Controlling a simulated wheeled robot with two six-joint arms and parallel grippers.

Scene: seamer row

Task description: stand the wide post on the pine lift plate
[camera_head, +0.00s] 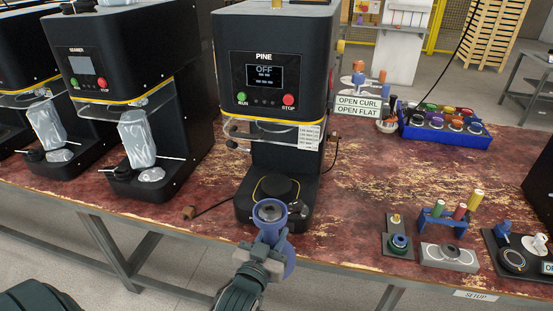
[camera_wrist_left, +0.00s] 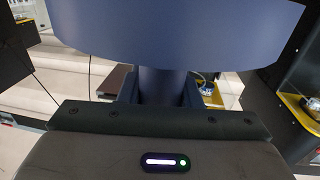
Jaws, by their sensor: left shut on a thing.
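The wide post (camera_head: 271,211) is blue, with a round top that has a dark centre and a stem below. My left gripper (camera_head: 264,250) is shut on it. In the left wrist view the post's broad blue flange (camera_wrist_left: 175,35) fills the top, with its stem between the jaws. The pine machine (camera_head: 275,75) shows OFF on its screen. My right gripper is not in view.
Two similar machines (camera_head: 130,90) stand to the left. A small brown plug (camera_head: 189,212) lies near the front edge. Fixtures with coloured pegs (camera_head: 438,218) and a grey block (camera_head: 449,257) stand at the right. A blue tray (camera_head: 425,133) is behind. The table between is clear.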

